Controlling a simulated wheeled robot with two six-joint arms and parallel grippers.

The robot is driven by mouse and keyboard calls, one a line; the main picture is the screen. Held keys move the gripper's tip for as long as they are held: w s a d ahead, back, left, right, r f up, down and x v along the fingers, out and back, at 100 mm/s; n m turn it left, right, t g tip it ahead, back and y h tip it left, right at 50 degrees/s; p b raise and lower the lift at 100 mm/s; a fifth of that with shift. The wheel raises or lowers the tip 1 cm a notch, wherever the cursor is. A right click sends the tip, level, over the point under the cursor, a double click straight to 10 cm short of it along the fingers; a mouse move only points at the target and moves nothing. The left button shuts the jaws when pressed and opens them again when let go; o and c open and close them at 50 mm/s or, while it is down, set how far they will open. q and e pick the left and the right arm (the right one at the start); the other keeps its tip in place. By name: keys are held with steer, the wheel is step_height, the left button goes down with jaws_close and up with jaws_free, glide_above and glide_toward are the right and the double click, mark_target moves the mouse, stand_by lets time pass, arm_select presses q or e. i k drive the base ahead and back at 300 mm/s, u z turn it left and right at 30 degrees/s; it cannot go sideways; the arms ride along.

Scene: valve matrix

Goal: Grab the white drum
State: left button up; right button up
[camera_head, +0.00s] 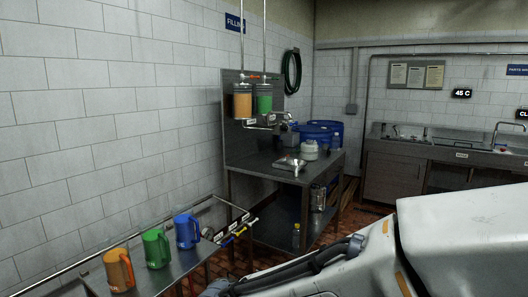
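A small white rounded container (310,151), the only drum-like white thing I can make out, stands on the steel workbench (262,162) in front of blue drums (316,132). It is small in the picture, so its details are unclear. Neither of my grippers shows in the head view. A large white arm link with an orange stripe and a dark cable, which appears to be mine, fills the lower right and hides the floor there.
Orange (118,270), green (156,248) and blue (187,231) jugs stand on a near metal table at lower left. A metal tray (289,164) lies by the white container. Orange and green dispensers (253,101) hang above the workbench. A sink counter (455,153) runs along the back wall.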

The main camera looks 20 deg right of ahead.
mark_target(309, 150)
steer(key=z, duration=0.45)
steer(key=i, duration=0.55)
steer(key=z, duration=1.35)
steer(key=i, duration=1.45)
steer(key=z, duration=0.75)
steer(key=i, duration=2.05)
steer(key=u, duration=0.25)
steer(key=i, duration=1.45)
steer(key=u, duration=1.45)
steer(key=i, duration=0.85)
steer(key=u, duration=1.2)
steer(key=i, duration=0.35)
steer(key=z, duration=0.2)
